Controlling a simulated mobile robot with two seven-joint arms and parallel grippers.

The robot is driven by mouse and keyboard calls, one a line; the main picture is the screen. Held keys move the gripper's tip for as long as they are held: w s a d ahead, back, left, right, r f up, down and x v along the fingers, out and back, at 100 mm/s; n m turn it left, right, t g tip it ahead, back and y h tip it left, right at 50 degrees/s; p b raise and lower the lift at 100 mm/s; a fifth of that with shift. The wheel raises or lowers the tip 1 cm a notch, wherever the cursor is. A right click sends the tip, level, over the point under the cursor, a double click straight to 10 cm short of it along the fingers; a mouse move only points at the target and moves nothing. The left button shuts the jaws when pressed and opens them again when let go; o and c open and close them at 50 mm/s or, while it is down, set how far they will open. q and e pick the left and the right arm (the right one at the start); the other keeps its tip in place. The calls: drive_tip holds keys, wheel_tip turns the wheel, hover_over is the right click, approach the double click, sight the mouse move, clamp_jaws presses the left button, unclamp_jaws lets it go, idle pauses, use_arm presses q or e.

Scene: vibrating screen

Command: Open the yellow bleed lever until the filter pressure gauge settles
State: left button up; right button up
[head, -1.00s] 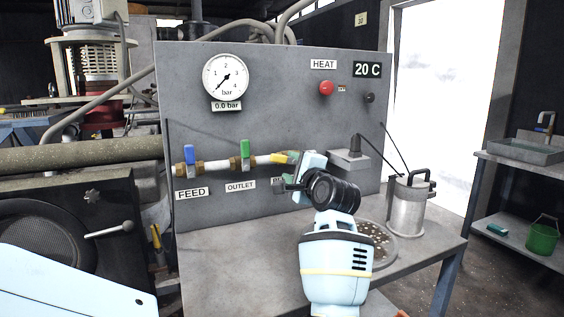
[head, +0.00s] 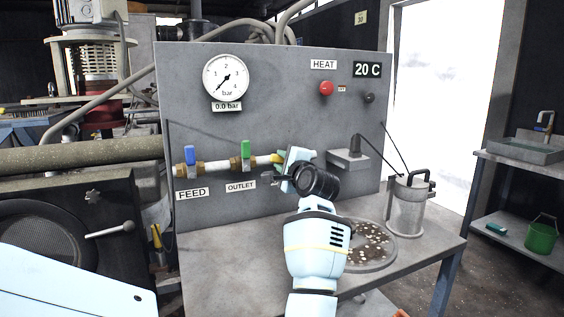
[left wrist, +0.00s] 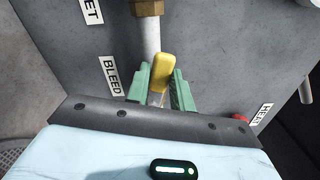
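The yellow bleed lever (head: 276,158) is at the right end of the pipe on the grey panel, partly hidden by my gripper. My left gripper (head: 280,167) is at the lever, with the arm over the table. In the left wrist view, the green fingers (left wrist: 161,88) stand close on both sides of the yellow lever (left wrist: 162,71) and appear shut on it. The round pressure gauge (head: 226,77) has its needle at the low end, and its display (head: 227,107) reads 0.0 bar. My right gripper is not in view.
On the pipe left of the lever are a blue FEED handle (head: 190,155) and a green OUTLET handle (head: 246,149), both upright. A round perforated tray (head: 386,258) and a metal canister (head: 408,210) are on the table (head: 220,262) to the right.

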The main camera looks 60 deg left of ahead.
use_arm(q)
clamp_jaws()
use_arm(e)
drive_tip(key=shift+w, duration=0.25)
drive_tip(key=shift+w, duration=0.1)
